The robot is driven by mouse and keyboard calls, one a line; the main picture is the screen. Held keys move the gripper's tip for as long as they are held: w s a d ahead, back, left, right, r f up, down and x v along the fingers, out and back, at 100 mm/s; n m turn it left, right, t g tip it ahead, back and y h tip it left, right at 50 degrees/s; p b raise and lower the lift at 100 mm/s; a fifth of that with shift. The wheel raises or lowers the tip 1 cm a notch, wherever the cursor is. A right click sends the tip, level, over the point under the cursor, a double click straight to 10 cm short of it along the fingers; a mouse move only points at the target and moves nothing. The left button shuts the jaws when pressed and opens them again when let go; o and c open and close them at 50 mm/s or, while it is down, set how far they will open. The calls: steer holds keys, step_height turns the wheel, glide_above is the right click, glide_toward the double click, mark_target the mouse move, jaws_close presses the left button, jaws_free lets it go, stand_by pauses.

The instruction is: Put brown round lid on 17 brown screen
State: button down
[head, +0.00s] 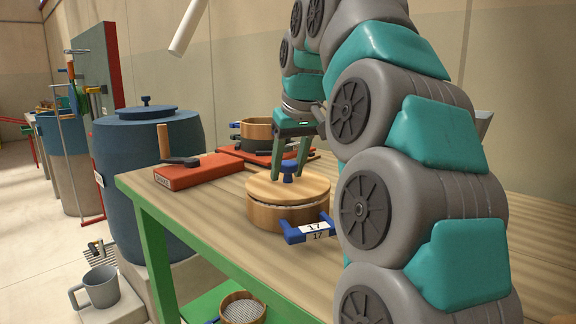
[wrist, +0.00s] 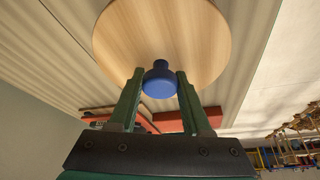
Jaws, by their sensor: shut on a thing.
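The brown round lid (head: 262,187) is a light wooden disc with a blue knob (head: 288,166). My gripper (head: 289,172) is shut on the knob, with one green finger on each side. The wrist view shows the lid (wrist: 160,28) and the knob (wrist: 159,82) between the fingertips (wrist: 157,80). The brown screen 17 (head: 265,217) is a round wooden frame on the table, with a blue handle and a white "17" label (head: 315,230). The lid is over the screen, roughly centred. A pale uneven band shows between them; I cannot tell whether they touch.
The wooden table (head: 215,205) has a green frame. A red box (head: 197,172) lies left of the screen. Another wooden round screen (head: 258,128) stands on a red base behind. A blue barrel (head: 150,185) stands left of the table. A meshed screen (head: 242,310) is on the lower shelf.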

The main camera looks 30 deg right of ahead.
mark_target(289, 163)
steer(key=shift+f, duration=0.55)
steer(key=shift+c, duration=1.4)
jaws_free()
steer(key=shift+r, duration=0.15)
steer(key=shift+v, duration=1)
steer(key=p+v, duration=0.1)
steer(key=v, duration=0.2)
steer(key=shift+r+p, duration=0.4)
steer(key=s+f+b, duration=0.1)
steer(key=s, duration=1.1)
steer(key=shift+a+b, duration=0.3)
steer(key=shift+b, duration=0.1)
